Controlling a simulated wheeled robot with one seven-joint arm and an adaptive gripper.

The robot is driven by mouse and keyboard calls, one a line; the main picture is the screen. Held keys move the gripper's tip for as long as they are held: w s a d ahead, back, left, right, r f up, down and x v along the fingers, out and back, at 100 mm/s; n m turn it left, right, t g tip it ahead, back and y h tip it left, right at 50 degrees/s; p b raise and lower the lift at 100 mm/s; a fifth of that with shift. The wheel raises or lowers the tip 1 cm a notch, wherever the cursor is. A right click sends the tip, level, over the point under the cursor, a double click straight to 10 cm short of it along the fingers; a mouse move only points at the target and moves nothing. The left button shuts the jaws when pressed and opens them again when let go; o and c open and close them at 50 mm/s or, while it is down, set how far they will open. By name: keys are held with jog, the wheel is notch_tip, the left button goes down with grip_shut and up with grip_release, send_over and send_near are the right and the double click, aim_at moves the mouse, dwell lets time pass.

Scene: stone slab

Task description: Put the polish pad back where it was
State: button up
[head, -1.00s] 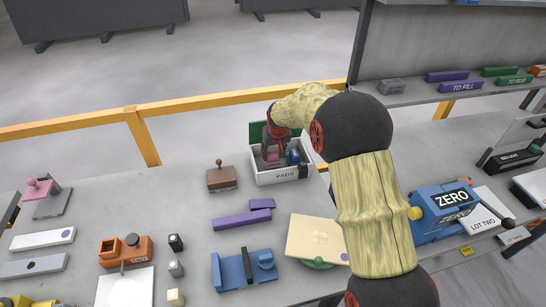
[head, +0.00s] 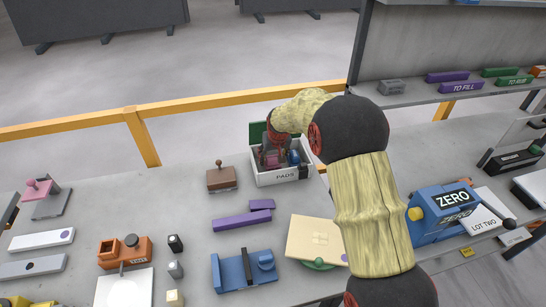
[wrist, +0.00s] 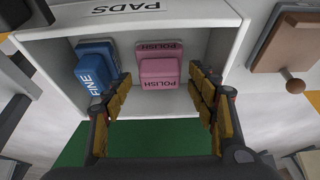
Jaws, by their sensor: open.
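The pink polish pad (wrist: 158,70), lettered POLISH, sits inside the white PADS box (wrist: 210,15) in the wrist view. My gripper (wrist: 160,92) is open, with its fingers reaching into the box on either side of the pad and a gap visible at each side. In the head view my gripper (head: 275,150) is down in the PADS box (head: 283,177), and the pink pad is partly hidden behind it. The blue FINE pad (wrist: 97,66) sits beside the polish pad, close to my left finger in the wrist view.
A brown block with a knob (head: 221,178) stands left of the box. Purple bars (head: 242,219), a blue fixture (head: 243,270) and a cream plate (head: 314,240) lie in front. The blue ZERO unit (head: 440,212) stands at right. A yellow rail (head: 200,105) runs behind.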

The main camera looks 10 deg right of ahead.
jog(key=shift+r, duration=0.15)
jog(key=shift+r, duration=0.35)
jog(key=s+f+p+v, duration=0.1)
jog(key=s+v, duration=0.1)
jog(key=v, duration=0.9)
jog(key=s+f+p+v, duration=0.1)
jog(key=s+p+v, duration=0.15)
jog(key=v, duration=0.95)
jog(key=s+r, duration=0.2)
jog(key=s, duration=1.4)
jog(key=s+r+t+b, duration=0.1)
jog(key=s+r, duration=0.2)
jog(key=s, duration=1.3)
jog(key=shift+w+r, duration=0.1)
jog(key=shift+c, duration=0.4)
